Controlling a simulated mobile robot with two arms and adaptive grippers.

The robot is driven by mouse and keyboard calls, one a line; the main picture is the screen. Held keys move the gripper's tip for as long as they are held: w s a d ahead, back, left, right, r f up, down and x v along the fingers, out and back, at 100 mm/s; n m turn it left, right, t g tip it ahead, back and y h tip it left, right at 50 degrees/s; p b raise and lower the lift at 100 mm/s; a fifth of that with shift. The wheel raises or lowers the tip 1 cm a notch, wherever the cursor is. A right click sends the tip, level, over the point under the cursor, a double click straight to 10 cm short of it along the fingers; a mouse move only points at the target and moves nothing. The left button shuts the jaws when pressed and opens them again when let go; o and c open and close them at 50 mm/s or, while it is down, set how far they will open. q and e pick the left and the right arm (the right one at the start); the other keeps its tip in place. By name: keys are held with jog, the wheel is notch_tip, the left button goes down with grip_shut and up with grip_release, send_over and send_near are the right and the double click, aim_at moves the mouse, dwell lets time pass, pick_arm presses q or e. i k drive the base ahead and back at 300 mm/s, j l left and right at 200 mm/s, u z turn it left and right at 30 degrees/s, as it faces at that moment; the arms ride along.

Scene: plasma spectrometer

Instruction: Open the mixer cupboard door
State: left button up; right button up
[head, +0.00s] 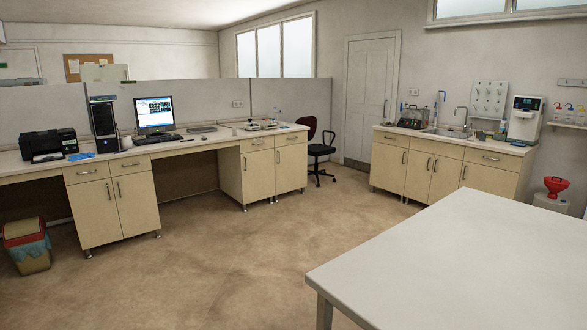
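Neither of my grippers is in view. Beige cupboards with metal bar handles stand under the counters, and all their visible doors look shut. The sink cupboard (432,176) is at the back right, below a sink with a mixer tap (464,114). Another cupboard (274,173) stands at the right end of the long desk, and one more (112,207) is under the desk at the left. I cannot tell from the picture which of them is the mixer cupboard. The lower right part of the sink counter is partly hidden by the white table.
A white table (480,262) fills the lower right. Open floor (210,265) lies in the middle. An office chair (318,150) stands between desk and sink counter. A waste bin (28,247) is at the left, and a container with a red funnel (556,188) at the right.

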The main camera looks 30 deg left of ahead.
aim_at(291, 160)
jog(key=i+j+u, duration=1.2)
jog(key=i+u, duration=0.4)
jog(key=i+z, duration=0.3)
jog(key=i, duration=0.4)
jog(key=i+j+z, duration=0.2)
jog(key=i+z, duration=0.15)
jog(key=i, duration=0.35)
jog(key=i+l+z, duration=0.15)
jog(key=i, duration=0.45)
jog(key=i+z, duration=0.1)
jog(key=i, duration=0.55)
jog(key=i+z, duration=0.15)
jog(key=i, duration=0.45)
jog(key=i+j+z, duration=0.15)
jog(key=i, duration=0.45)
jog(key=i+j+z, duration=0.1)
jog(key=i, duration=0.55)
